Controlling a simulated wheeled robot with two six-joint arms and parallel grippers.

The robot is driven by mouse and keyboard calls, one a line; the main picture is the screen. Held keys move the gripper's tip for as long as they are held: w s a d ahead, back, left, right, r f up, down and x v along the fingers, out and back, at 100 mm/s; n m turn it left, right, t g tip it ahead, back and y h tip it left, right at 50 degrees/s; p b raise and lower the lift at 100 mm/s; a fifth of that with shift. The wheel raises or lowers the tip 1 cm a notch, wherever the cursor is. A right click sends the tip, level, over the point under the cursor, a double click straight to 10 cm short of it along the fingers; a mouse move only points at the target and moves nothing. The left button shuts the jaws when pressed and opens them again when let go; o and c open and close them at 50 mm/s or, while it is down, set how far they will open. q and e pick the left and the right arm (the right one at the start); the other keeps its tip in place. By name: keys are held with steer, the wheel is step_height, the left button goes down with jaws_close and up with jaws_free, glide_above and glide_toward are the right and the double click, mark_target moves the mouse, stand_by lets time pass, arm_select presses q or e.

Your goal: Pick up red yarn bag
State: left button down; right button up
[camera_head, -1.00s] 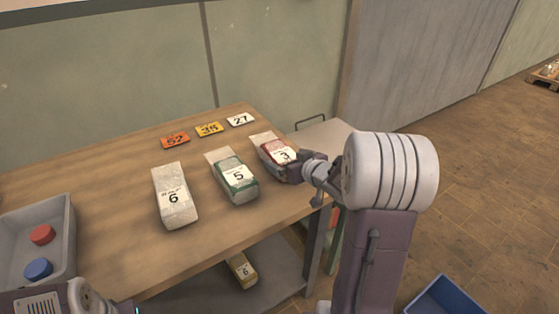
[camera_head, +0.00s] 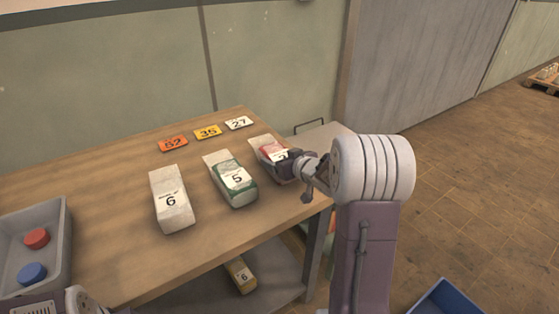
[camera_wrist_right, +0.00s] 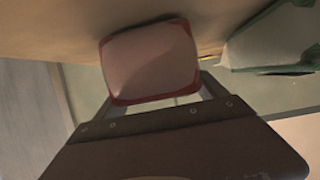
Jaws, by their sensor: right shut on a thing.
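The red yarn bag (camera_head: 270,150), a white and red packet labelled 3, lies on the wooden table near its right edge. My right gripper (camera_head: 289,166) reaches in from the right and is shut on the bag, covering part of its label. In the right wrist view the end of the bag (camera_wrist_right: 150,62) sits between the fingers (camera_wrist_right: 150,112). In the head view part of my left arm shows at the lower left corner, but its gripper's fingers are not visible.
A green bag (camera_head: 231,180) labelled 5 lies just left of the red one, and a white bag (camera_head: 172,200) labelled 6 is further left. Number cards (camera_head: 208,132) lie behind. A grey bin (camera_head: 64,240) holds red and blue discs. A yellow bag (camera_head: 241,275) lies on the lower shelf.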

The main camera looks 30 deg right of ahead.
step_height(320, 180, up, 5)
steer(key=p, duration=0.3)
steer(key=a+r+p+v, duration=0.1)
steer(key=p+v, duration=0.3)
steer(key=v, duration=0.9)
steer(key=shift+w+a, duration=0.3)
steer(key=shift+a, duration=0.15)
